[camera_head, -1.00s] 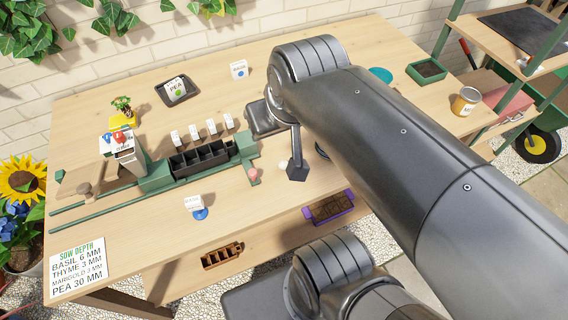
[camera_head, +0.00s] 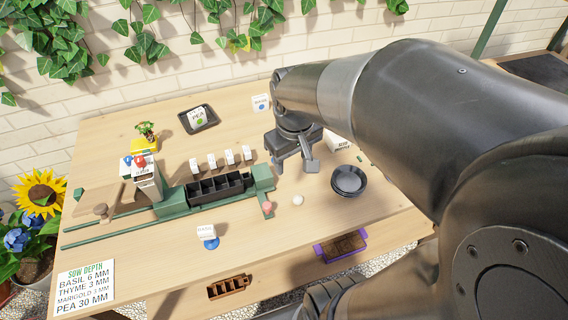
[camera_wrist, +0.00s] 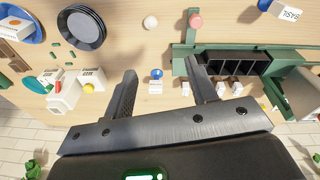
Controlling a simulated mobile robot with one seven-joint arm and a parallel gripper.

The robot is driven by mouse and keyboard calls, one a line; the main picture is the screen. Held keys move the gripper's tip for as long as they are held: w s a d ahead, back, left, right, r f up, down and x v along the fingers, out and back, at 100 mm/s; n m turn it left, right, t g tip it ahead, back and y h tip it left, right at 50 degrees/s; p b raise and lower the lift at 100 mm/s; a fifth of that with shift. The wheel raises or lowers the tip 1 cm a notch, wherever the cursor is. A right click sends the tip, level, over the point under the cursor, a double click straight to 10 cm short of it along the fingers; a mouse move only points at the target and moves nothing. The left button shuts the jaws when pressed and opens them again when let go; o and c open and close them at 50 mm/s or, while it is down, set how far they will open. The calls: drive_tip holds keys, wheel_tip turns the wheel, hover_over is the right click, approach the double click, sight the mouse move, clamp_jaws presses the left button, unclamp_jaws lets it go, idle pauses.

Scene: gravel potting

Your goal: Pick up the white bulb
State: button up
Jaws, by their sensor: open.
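The white bulb (camera_head: 297,200) is a small white ball lying on the wooden table, between the pink ball (camera_head: 267,207) and the dark bowls. In the wrist view the white bulb (camera_wrist: 150,22) shows near the top edge, beyond my fingertips. My gripper (camera_head: 295,166) is behind the bulb, toward the wall, and apart from it. In the wrist view my gripper (camera_wrist: 160,72) is open, with its two fingers spread and nothing held between them.
Stacked dark bowls (camera_head: 348,180) stand right of the bulb. A green rail fixture with a black cell tray (camera_head: 220,188) lies left. A white box (camera_head: 336,142) stands behind the bowls. A purple-framed tray (camera_head: 341,246) is at the front edge. The table just around the bulb is clear.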

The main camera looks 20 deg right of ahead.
sight(297, 196)
drive_tip(key=shift+w+d+f+n+g, duration=0.3)
drive_tip(key=shift+w+d+f+g, duration=0.2)
drive_tip(key=shift+f, duration=2.9)
drive_tip(key=shift+w+d+f+n+g, duration=0.3)
drive_tip(key=shift+w+d+f+g, duration=0.15)
drive_tip(key=shift+f, duration=2.95)
drive_tip(key=shift+w+d+f+n+g, duration=0.35)
drive_tip(key=shift+d+f+g, duration=0.2)
drive_tip(key=shift+f, duration=2.85)
drive_tip(key=c, duration=1)
drive_tip(key=shift+r, duration=0.1)
